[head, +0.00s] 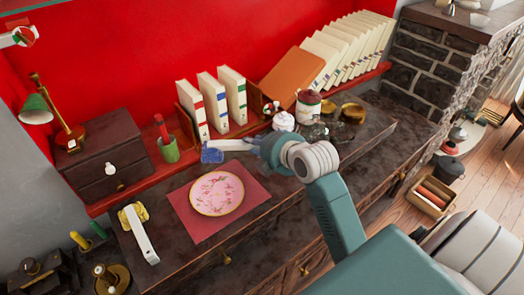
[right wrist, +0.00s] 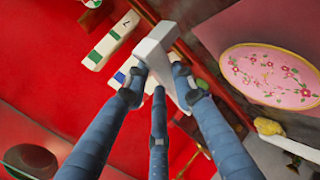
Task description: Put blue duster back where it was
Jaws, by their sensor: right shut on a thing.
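The blue duster has a blue head (head: 212,152) and a white handle (head: 236,144). In the head view it is above the dark counter, in front of the white books, with its head to the left. My right gripper (head: 262,147) is shut on the handle. In the right wrist view its blue-grey fingers (right wrist: 155,80) close around the white handle (right wrist: 152,48); the blue head cannot be made out there. A second duster, yellow (head: 133,215) with a white handle (head: 145,240), lies on the counter at the left. My left gripper is not in view.
A pink flowered plate (head: 216,193) lies on a red mat (head: 185,212). White books (head: 232,95) stand on the red shelf behind. A green cup (head: 169,150), a dark drawer box (head: 103,160) and a red-lidded jar (head: 308,106) stand near. Bare counter shows beside the mat.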

